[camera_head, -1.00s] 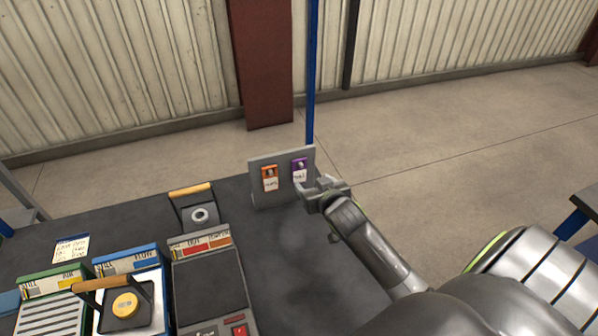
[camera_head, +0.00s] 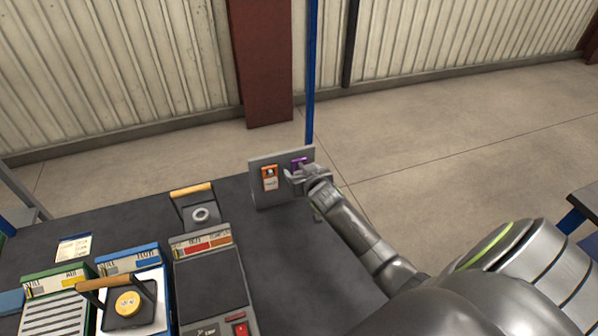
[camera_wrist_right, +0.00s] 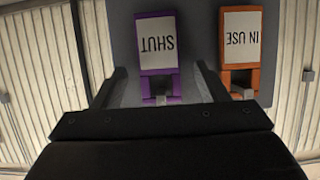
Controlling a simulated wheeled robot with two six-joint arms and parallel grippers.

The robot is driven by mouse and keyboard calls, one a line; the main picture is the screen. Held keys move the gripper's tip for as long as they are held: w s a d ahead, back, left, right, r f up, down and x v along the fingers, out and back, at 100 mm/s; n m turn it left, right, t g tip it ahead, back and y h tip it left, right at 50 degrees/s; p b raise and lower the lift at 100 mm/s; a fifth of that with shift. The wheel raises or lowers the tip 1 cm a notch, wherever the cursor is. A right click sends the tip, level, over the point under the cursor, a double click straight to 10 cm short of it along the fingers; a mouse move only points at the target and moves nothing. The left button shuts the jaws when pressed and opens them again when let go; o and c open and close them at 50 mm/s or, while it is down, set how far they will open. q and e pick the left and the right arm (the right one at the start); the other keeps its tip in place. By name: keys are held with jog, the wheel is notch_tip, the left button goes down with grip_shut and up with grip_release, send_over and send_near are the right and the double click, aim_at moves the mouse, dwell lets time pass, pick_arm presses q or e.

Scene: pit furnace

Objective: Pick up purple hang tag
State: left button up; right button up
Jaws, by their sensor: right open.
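The purple hang tag (camera_head: 299,162) hangs on the grey upright board (camera_head: 259,196) at the back of the table. In the right wrist view the purple hang tag (camera_wrist_right: 158,50) shows upside down, with a white label reading "SHUT", and hangs at a small peg. My right gripper (camera_head: 291,174) is in front of the tag and hides its lower part in the head view. In the wrist view its open fingers (camera_wrist_right: 159,84) stand on either side of the tag, apart from it. My left gripper is not in view.
An orange tag (camera_head: 270,177) marked "IN USE" hangs close beside the purple one. A wooden-handled block (camera_head: 193,205) and a grey device (camera_head: 211,283) stand to the left. The dark tabletop in front of the board is clear.

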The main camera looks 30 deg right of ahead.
jog(key=c, duration=1.1)
